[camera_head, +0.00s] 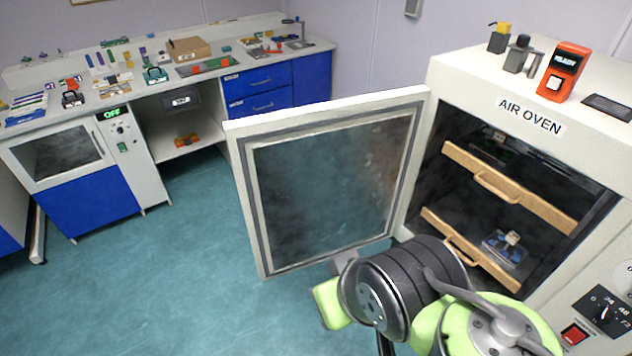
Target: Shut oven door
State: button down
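The air oven (458,92) stands at the right, a white cabinet labelled AIR OVEN. Its door (330,185), a white frame around a dark window, is swung wide open to the left, hinged at the left side of the opening. Inside the oven are two wooden-fronted shelves with handles, the upper (505,186) and the lower (470,248). A small item with blue parts (508,248) sits by the lower shelf. My arm is at the bottom, in front of the oven and below the door. Its green and dark links show, but I cannot make out the gripper's fingers.
A long workbench (215,85) with blue drawers and many small tools runs along the back wall. A small off-reading oven (62,152) is at the left. Teal floor (190,260) is clear left of the door. A red device (563,70) stands on the oven top.

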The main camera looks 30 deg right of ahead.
aim_at(316, 183)
jog(key=i+j+z, duration=0.25)
jog(key=j+z, duration=0.2)
jog(key=i+j+z, duration=0.2)
jog(key=j+z, duration=1.15)
jog(key=j, duration=0.25)
jog(key=j+z, duration=0.45)
jog(key=i+j+z, duration=0.15)
jog(key=j+z, duration=0.85)
jog(key=j, duration=0.2)
jog(key=j+u, duration=0.25)
jog(key=u, duration=0.2)
jog(key=j+u, duration=0.25)
jog(key=u, duration=0.25)
jog(key=i+j+u, duration=0.15)
jog(key=u, duration=0.3)
